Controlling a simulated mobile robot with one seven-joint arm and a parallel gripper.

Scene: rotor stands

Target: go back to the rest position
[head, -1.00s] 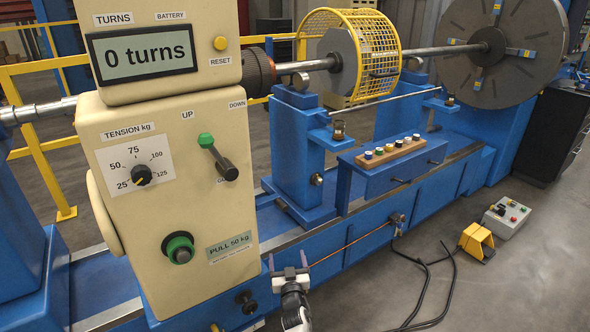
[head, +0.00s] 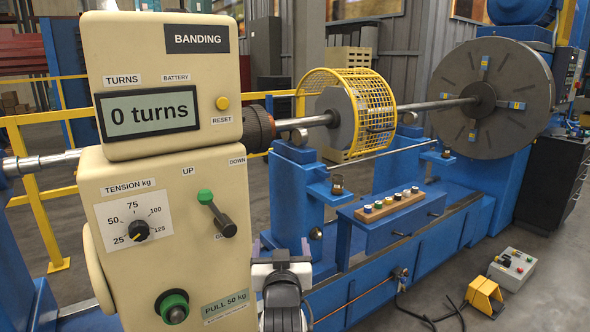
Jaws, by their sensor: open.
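My gripper (head: 283,246) is at the bottom middle of the head view, pointing away from me, with its two fingers apart. Nothing shows between the fingers. It is in front of the blue machine bed, just right of the cream control box (head: 165,180). The box has a display (head: 148,114) reading "0 turns", a tension dial (head: 138,230), a green-tipped lever (head: 215,213) and a green-ringed knob (head: 173,307). A thin copper-coloured cord (head: 352,299) runs from a small fitting (head: 402,273) on the bed towards my arm; its near end is hidden.
A shaft carries a rotor inside a yellow mesh guard (head: 372,110) and a large grey disc (head: 492,97). A wooden strip of small pots (head: 392,205) lies on a blue shelf. A yellow pedal (head: 485,298) and a grey button box (head: 516,268) stand on the floor at right.

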